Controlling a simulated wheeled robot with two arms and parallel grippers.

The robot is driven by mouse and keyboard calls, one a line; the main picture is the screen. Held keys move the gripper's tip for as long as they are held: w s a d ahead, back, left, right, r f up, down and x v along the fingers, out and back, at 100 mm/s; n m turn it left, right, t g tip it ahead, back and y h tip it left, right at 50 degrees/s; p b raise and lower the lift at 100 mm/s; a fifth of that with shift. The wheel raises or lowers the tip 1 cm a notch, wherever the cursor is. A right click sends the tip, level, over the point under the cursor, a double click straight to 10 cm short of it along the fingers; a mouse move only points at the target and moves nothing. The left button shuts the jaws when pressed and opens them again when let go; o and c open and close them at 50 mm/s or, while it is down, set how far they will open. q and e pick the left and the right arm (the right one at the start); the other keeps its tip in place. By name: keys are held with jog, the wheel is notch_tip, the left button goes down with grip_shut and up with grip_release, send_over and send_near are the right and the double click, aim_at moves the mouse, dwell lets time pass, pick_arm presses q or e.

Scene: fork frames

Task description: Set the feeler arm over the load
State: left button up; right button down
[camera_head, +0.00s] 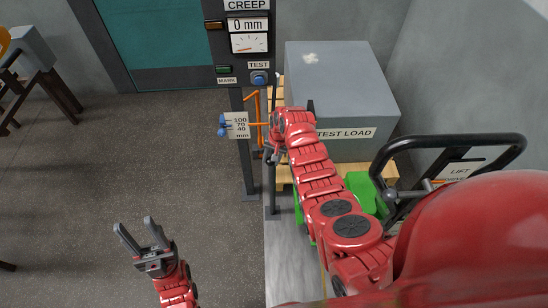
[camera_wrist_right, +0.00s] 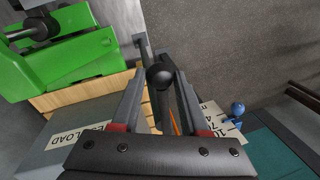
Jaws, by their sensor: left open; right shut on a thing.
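The test load (camera_head: 330,85) is a big grey block with a "TEST LOAD" label, on a wooden pallet. The orange feeler arm (camera_head: 256,105) stands at the left of the load, by the dark post. In the right wrist view, part of an orange bar (camera_wrist_right: 174,126) shows between my fingers. My right gripper (camera_head: 272,152) is by the post, at the load's front left. In its wrist view, the fingers are shut on a dark round knob (camera_wrist_right: 159,76). Whether the knob belongs to the feeler arm is hard to tell. My left gripper (camera_head: 135,232) is open and empty over the floor.
A scale plate (camera_head: 237,125) marked 100, 70, 40 mm with a blue knob (camera_head: 222,126) is on the post. Above is a panel reading "CREEP 0 mm" with a blue TEST button (camera_head: 259,78). A black handle (camera_head: 450,145) stands at right.

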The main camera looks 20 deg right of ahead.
jog(key=shift+w+a+r+m, duration=0.2)
jog(key=shift+a+m, duration=0.1)
jog(key=shift+a, duration=0.15)
jog(key=w+a+m+h+b, duration=0.1)
jog(key=w+a+m, duration=0.3)
jog(key=a+m, duration=0.1)
jog(key=shift+w+a+f+m+t+b, duration=0.2)
jog(key=shift+w+m+t+b, duration=0.15)
jog(key=shift+m, duration=0.25)
jog(key=shift+r, duration=0.15)
jog(key=shift+c, duration=2.2)
grip_release()
jog(key=shift+a, duration=0.1)
jog(key=shift+s, duration=0.1)
